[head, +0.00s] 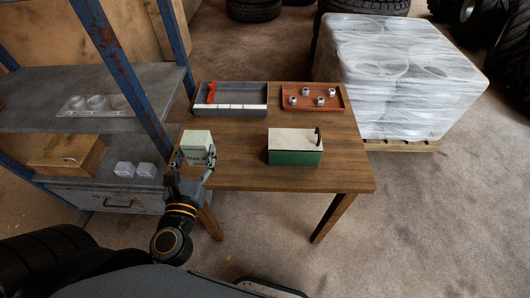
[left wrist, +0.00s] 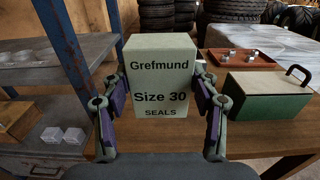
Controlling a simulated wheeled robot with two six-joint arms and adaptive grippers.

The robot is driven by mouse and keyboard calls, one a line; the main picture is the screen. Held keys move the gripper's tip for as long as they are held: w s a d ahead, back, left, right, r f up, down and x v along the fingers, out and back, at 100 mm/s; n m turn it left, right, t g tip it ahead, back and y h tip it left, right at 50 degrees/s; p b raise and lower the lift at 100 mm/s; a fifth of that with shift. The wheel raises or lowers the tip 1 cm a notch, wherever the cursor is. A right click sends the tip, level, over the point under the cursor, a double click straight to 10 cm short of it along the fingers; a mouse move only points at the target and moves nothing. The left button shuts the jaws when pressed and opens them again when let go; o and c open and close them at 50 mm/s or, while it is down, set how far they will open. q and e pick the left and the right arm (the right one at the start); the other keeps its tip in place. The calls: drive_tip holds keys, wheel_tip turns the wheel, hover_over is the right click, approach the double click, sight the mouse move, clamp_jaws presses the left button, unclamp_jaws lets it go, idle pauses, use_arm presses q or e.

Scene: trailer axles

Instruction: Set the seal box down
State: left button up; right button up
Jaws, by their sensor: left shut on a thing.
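The seal box (head: 196,143) is a pale green carton at the left front of the wooden table. In the left wrist view the seal box (left wrist: 160,85) reads "Grefmund Size 30 SEALS" and stands upright. My left gripper (head: 196,160) is shut on it, with one finger against each side; its fingers also show in the left wrist view (left wrist: 160,100). Whether the box's underside touches the tabletop (head: 235,170) is hidden. My right gripper is in neither view.
A green box with a pale lid and dark handle (head: 295,157) stands right of the seal box. Behind are a grey tray (head: 262,88) with a red item and a red-brown tray (head: 340,90) with several metal parts. A blue-post shelf (head: 120,70) stands close on the left.

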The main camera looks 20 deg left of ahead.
use_arm(q)
drive_tip(key=shift+r, duration=0.1)
drive_tip(key=shift+w+a+f+b, duration=0.25)
drive_tip(key=shift+w+f+b, duration=0.4)
drive_tip(key=shift+b, duration=0.4)
drive_tip(key=w+a+f, duration=0.1)
drive_tip(key=w+f, duration=0.1)
drive_tip(key=w, duration=0.1)
drive_tip(key=w+a+f, duration=0.1)
drive_tip(key=w+f, duration=0.2)
drive_tip(key=w, duration=0.1)
drive_tip(key=w+a+f, duration=0.2)
drive_tip(key=w+f, duration=0.1)
drive_tip(key=w, duration=0.1)
drive_tip(key=shift+a+b, duration=0.1)
drive_tip(key=shift+b, duration=0.25)
drive_tip(key=f+b, duration=0.1)
drive_tip(key=f, duration=0.1)
drive_tip(key=f+b, duration=0.1)
drive_tip(key=f, duration=0.1)
drive_tip(key=shift+w+a, duration=0.15)
drive_tip(key=shift+w, duration=0.25)
drive_tip(key=shift+r, duration=0.1)
